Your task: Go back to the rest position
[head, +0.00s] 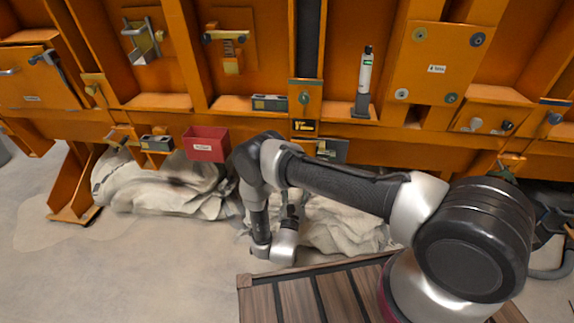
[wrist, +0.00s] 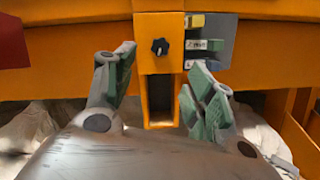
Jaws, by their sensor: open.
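My gripper (wrist: 160,92) is open in the wrist view, with nothing between its green-padded fingers. Beyond the fingers is an orange post with a black knob (wrist: 160,46) and a dark opening below it. In the head view my arm reaches left from the lower right and bends down at its far end, in front of the orange frame (head: 370,128). The fingers are mostly hidden there behind my wrist.
A red bin (head: 206,144) hangs on the frame left of my arm. A bottle (head: 365,72) stands on the ledge. White sacks (head: 150,190) lie under the frame. A slatted wooden deck (head: 300,297) is in front. Bare floor (head: 130,270) lies at left.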

